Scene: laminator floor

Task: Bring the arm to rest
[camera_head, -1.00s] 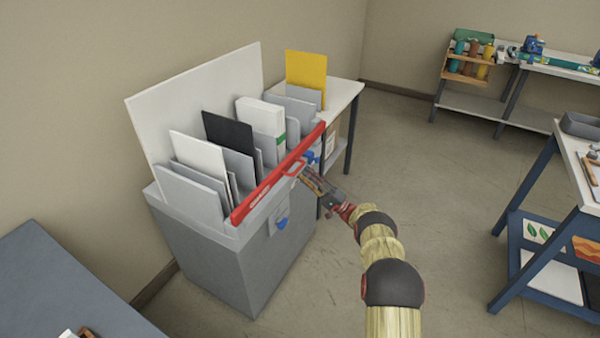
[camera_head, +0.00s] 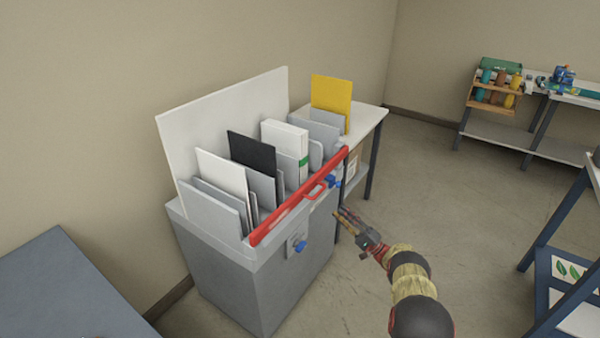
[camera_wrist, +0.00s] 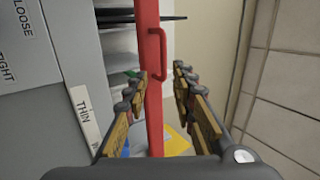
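My gripper (camera_head: 342,214) is in front of the grey cabinet, at the end of my outstretched arm. In the wrist view its two fingers (camera_wrist: 160,80) stand apart with nothing held between them. The red bar (camera_head: 283,211) lies along the front top edge of the cabinet, and its red loop handle (camera_head: 316,191) stands out from it. The bar (camera_wrist: 154,95) and the handle (camera_wrist: 160,54) also show in the wrist view, beyond the fingers. In the head view a gap shows between fingertips and handle.
The grey cabinet (camera_head: 240,280) holds upright boards and panels, with blue knobs (camera_head: 301,246) on its front. A white table (camera_head: 366,120) with a yellow board (camera_head: 331,98) stands behind it. A blue-grey table (camera_head: 50,285) is at lower left, a blue-framed rack (camera_head: 545,235) at right. Open floor lies between.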

